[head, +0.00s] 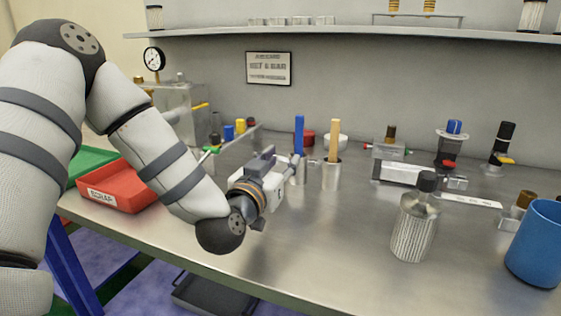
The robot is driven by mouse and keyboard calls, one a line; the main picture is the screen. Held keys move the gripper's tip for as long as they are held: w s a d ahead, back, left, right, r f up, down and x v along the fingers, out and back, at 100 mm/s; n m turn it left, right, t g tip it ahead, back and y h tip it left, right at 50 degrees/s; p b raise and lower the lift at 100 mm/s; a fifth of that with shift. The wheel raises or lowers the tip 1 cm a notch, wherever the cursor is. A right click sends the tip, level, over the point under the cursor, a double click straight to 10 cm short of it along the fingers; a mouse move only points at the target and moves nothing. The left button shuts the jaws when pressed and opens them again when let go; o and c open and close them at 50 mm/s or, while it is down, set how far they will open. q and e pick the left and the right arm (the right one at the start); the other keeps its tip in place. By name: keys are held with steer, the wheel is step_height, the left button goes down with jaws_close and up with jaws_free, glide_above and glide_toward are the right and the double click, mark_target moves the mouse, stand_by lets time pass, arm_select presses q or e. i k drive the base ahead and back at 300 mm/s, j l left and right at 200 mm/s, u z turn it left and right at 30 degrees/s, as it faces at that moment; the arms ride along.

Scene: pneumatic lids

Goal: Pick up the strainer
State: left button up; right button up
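A ribbed metal cylinder with a smooth shoulder and a black cap, which looks like the strainer (413,232), stands upright near the front of the steel bench (330,232), right of centre. My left gripper (294,166) is over the middle of the bench, to the left of the strainer and well apart from it. It points away from me, toward two metal cups. Its fingers are seen from behind and partly hidden by its own body, so I cannot tell whether they are open or shut. My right gripper is out of view.
A blue cup (536,243) stands right of the strainer. Metal cups with a blue handle (299,136) and a wooden handle (334,140) stand just beyond my gripper. Valve fittings (391,150) line the back. A red bin (118,188) is at left. The front centre is clear.

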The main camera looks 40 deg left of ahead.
mark_target(419, 213)
steer(key=k+l, duration=0.15)
steer(key=k, duration=0.35)
steer(key=k+l, duration=0.2)
steer(key=k, duration=0.25)
